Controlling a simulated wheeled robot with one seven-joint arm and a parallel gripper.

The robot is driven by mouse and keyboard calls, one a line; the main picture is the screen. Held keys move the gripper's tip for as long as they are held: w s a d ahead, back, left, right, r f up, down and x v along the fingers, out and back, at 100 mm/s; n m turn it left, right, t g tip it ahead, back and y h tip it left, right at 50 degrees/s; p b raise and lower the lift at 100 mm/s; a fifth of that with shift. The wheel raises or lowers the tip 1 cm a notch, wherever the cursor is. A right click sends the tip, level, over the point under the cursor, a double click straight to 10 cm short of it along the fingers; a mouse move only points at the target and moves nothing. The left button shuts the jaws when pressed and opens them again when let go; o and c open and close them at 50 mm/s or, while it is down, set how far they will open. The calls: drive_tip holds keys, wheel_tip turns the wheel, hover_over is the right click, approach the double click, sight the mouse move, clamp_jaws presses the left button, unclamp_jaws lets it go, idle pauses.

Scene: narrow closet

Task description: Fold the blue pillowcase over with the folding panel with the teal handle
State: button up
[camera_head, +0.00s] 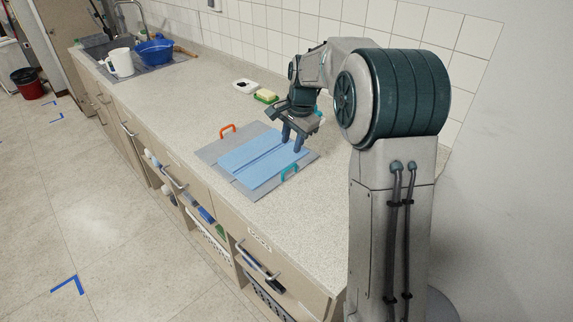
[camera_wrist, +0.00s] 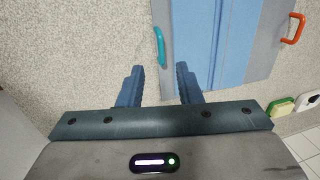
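The blue pillowcase (camera_head: 262,160) lies flat and spread on the grey folding board (camera_head: 211,153) on the counter. The pillowcase also shows in the wrist view (camera_wrist: 212,40). The teal handle (camera_head: 289,172) is at the board's near right edge; in the wrist view the teal handle (camera_wrist: 159,46) stands just beyond my fingertips. An orange handle (camera_head: 227,129) is on the board's opposite end and shows at the upper right of the wrist view (camera_wrist: 294,28). My gripper (camera_head: 292,142) is above the board's right part. In the wrist view my gripper (camera_wrist: 158,70) is open, with nothing between its fingers.
A sink with a white jug (camera_head: 119,63) and a blue basin (camera_head: 154,50) is at the far left. The counter between is clear.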

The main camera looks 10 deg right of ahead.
sight(286, 171)
drive_tip(key=p+x, duration=0.1)
drive_tip(key=x, duration=0.9)
drive_tip(key=shift+f, duration=0.25)
drive_tip(key=shift+w, duration=0.1)
clamp_jaws()
